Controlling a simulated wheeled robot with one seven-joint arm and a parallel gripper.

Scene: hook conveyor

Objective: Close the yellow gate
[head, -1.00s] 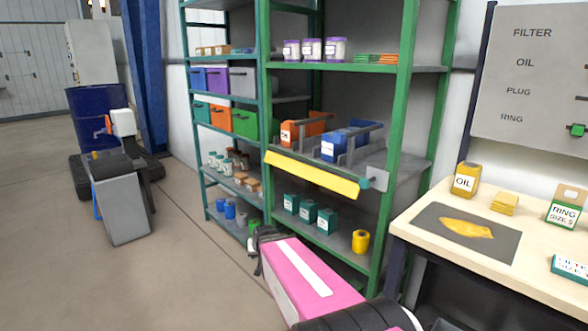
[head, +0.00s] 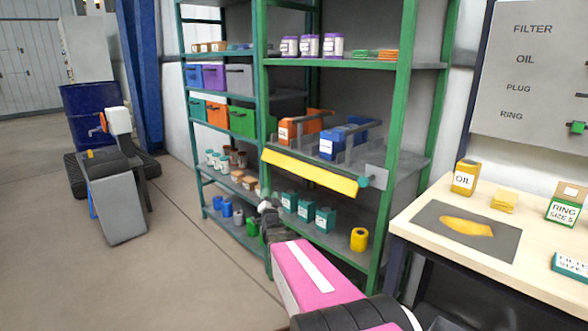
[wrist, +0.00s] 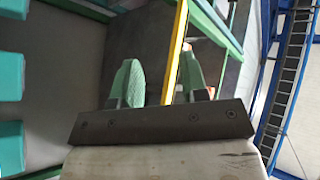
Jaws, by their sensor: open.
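The yellow gate (head: 310,172) is a long flat bar along the front of the middle shelf of the green rack, sloping down to the right in the head view. Its right end meets a teal knob (head: 364,182) beside a grey plate. My gripper (head: 266,207) is below the gate's left end in the head view, small and partly hidden by my arm. In the wrist view my gripper (wrist: 161,82) is open, with two green fingers apart. The gate's yellow edge (wrist: 178,45) shows between them, nearer the right finger; I cannot tell if they touch.
Orange bins (head: 290,132) and blue bins (head: 335,143) stand behind the gate between grey dividers. Teal boxes (head: 307,211) and a yellow can (head: 358,240) stand on the shelf below, close to my arm.

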